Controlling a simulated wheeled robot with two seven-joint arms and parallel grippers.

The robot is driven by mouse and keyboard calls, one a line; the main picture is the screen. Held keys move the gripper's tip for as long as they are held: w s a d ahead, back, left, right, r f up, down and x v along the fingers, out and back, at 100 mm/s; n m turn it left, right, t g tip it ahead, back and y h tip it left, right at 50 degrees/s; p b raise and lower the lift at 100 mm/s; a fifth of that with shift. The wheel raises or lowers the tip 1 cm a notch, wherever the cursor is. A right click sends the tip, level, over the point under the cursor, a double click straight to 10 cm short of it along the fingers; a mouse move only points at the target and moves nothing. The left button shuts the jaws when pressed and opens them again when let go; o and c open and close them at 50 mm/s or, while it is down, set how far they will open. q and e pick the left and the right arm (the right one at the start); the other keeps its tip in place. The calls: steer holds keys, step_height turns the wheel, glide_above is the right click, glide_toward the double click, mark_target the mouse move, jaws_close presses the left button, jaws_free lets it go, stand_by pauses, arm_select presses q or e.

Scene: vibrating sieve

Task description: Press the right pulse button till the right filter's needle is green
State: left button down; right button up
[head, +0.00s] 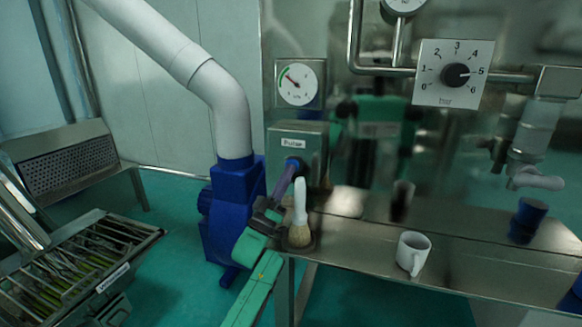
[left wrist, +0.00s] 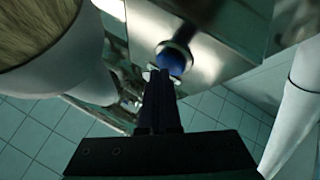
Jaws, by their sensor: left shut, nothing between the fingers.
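A round white gauge (head: 297,83) hangs above a steel box with a "Pulse" label (head: 293,142). Its needle points to the upper left, towards the green band on the left of the dial; the picture is too small to tell whether it lies inside the green. The blue pulse button (head: 292,165) is on the box front below the label. My left gripper (head: 291,171) is shut and empty, with its fingertips at the button. In the left wrist view the blue button (left wrist: 175,60) is just beyond the fingertips (left wrist: 159,76); I cannot tell whether they touch. My right gripper is not in view.
A brush (head: 300,215) stands on the steel table close beside my left gripper. A white mug (head: 413,252) and a blue cup (head: 528,218) are farther right. A regulator dial (head: 455,75) is on the wall. A blue blower (head: 232,205) with a white pipe stands left.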

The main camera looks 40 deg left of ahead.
arm_select(q)
steer(key=shift+s+d+p, duration=0.25)
steer(key=shift+s+p, duration=0.1)
steer(key=shift+s, duration=0.35)
steer(key=s+p, duration=0.1)
steer(key=s+d+p, duration=0.1)
steer(key=s, duration=0.1)
steer(key=s+p, duration=0.1)
steer(key=shift+s+d, duration=0.3)
steer(key=shift+s, duration=0.05)
steer(key=shift+f, duration=0.1)
stand_by(0.4)
